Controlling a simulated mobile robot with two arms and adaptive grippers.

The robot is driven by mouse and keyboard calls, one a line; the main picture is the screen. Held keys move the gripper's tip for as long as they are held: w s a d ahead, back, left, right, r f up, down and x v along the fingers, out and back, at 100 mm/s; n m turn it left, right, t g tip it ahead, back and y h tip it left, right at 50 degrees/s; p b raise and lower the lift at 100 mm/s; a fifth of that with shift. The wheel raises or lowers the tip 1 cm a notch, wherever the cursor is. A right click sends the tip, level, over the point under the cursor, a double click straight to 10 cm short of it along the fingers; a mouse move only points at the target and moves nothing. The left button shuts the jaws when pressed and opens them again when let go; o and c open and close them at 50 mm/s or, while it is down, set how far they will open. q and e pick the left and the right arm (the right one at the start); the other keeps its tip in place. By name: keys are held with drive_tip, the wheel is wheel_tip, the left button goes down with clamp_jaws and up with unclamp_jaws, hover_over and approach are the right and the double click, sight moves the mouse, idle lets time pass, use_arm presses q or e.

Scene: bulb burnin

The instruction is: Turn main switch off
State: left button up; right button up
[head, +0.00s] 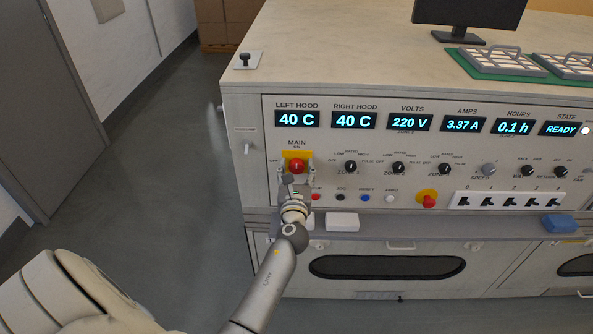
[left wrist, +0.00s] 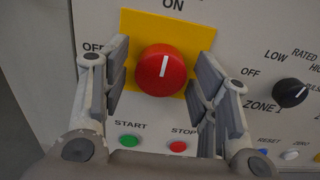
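The main switch (head: 296,167) is a round red knob on a yellow plate at the left of the console's front, under the label MAIN. In the left wrist view the red knob (left wrist: 161,70) has a white mark that points nearly straight up, toward ON; OFF is printed to its left. My left gripper (head: 295,180) is at the knob from the front and below. In the left wrist view its two fingers (left wrist: 162,82) are spread apart, one on each side of the knob, with gaps showing. My right gripper is not in view.
Green START (left wrist: 129,141) and red STOP (left wrist: 178,147) buttons sit just below the knob. The black ZONE 1 knob (left wrist: 291,92) is to the right. A red emergency-type button (head: 428,201) and a white block (head: 342,221) on the ledge are farther right. Displays line the top.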

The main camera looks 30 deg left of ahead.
use_arm(q)
drive_tip(key=c, duration=0.7)
drive_tip(key=shift+c, duration=0.3)
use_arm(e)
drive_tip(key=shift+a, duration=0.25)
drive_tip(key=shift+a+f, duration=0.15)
use_arm(q)
drive_tip(key=n+b, duration=0.2)
drive_tip(key=n, duration=0.2)
drive_tip(key=shift+f+n, duration=0.15)
drive_tip(key=shift+n, duration=0.25)
drive_tip(key=n+b, duration=0.2)
drive_tip(key=n, duration=0.2)
drive_tip(key=shift+n, duration=0.3)
drive_tip(key=n+b, duration=0.2)
drive_tip(key=n, duration=0.3)
drive_tip(key=shift+d, duration=0.1)
drive_tip(key=shift+n+b, duration=0.45)
drive_tip(key=shift+n, duration=1.25)
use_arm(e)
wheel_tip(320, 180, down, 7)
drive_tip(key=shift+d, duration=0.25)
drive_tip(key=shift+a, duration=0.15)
